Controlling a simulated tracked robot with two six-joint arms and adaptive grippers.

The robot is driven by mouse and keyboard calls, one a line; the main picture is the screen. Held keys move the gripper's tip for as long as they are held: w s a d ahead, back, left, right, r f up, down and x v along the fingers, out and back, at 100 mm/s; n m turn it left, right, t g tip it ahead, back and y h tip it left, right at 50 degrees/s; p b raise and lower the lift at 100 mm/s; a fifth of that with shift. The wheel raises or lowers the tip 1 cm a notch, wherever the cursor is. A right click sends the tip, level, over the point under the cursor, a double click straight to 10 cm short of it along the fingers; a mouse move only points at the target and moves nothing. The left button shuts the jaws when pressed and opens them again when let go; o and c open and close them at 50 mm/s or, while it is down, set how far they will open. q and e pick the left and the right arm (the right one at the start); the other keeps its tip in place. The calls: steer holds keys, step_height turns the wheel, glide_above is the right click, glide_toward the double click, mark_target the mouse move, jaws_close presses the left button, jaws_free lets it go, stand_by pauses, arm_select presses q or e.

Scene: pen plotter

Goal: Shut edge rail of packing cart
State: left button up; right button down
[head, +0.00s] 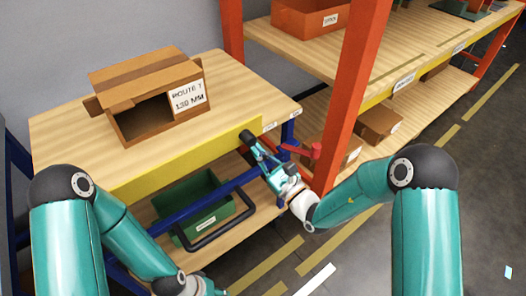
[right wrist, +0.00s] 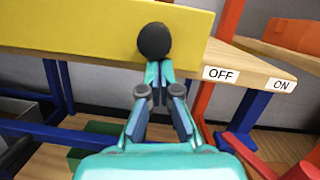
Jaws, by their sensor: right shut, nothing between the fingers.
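The packing cart has a wooden top (head: 60,130) with a yellow edge rail (head: 190,160) along its front; the rail also fills the upper part of the right wrist view (right wrist: 70,28). A black round knob (head: 247,137) sits near the rail's right end, and it shows large in the right wrist view (right wrist: 154,41). My right gripper (head: 257,149) is shut and empty, its tips (right wrist: 155,72) right at the knob's lower side; I cannot tell whether they touch. My left arm ends at the bottom edge, with its gripper out of the picture.
"OFF" (right wrist: 221,75) and "ON" (right wrist: 281,86) labels sit on the edge right of the rail. An open cardboard box (head: 150,62) stands on the cart. A green bin (head: 195,200) sits on the lower shelf behind a black handle (head: 205,237). An orange rack post (head: 352,100) stands close right.

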steer(key=shift+r, duration=0.4)
steer(key=shift+w, duration=0.1)
